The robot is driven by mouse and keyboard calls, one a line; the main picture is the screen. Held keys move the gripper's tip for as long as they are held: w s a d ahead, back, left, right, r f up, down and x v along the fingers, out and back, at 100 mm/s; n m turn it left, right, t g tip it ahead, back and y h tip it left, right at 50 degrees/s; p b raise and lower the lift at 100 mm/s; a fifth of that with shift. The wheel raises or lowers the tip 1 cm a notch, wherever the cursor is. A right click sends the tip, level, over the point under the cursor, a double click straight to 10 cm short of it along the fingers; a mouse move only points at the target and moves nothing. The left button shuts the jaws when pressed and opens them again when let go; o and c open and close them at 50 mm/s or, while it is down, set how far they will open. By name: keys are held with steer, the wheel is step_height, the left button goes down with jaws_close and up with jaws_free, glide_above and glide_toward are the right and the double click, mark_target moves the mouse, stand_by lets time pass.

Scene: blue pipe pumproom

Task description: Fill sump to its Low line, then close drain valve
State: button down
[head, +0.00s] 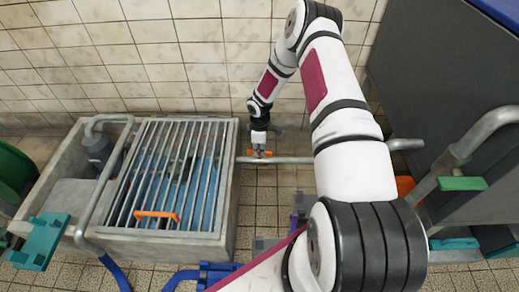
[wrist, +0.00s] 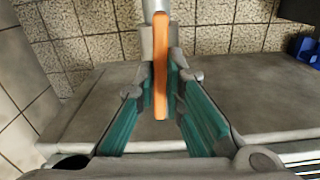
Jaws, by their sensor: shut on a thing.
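The sump (head: 228,210) is a concrete basin at the left in the head view, with a metal grate (head: 140,190) over it. Blue shows through the bars, apparently water; I cannot make out a Low line. A grey pipe (head: 288,160) runs from the sump's right wall. My gripper (head: 260,152) is at this pipe, shut on an orange valve handle (wrist: 160,75), which stands between the teal fingers in the wrist view. I cannot tell from the label whether this is the drain valve; the valve body is mostly hidden.
An orange bar (head: 158,214) lies at the grate's front. A grey pump (head: 97,148) and a bent pipe (head: 128,135) stand at the sump's left. A teal-handled part (head: 40,242) is front left. A large grey tank (head: 445,90) and a green-handled pipe (head: 460,183) bound the right.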

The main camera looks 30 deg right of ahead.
steer(key=shift+n, duration=0.7)
steer(key=c, duration=1.7)
jaws_free()
step_height(320, 180, up, 12)
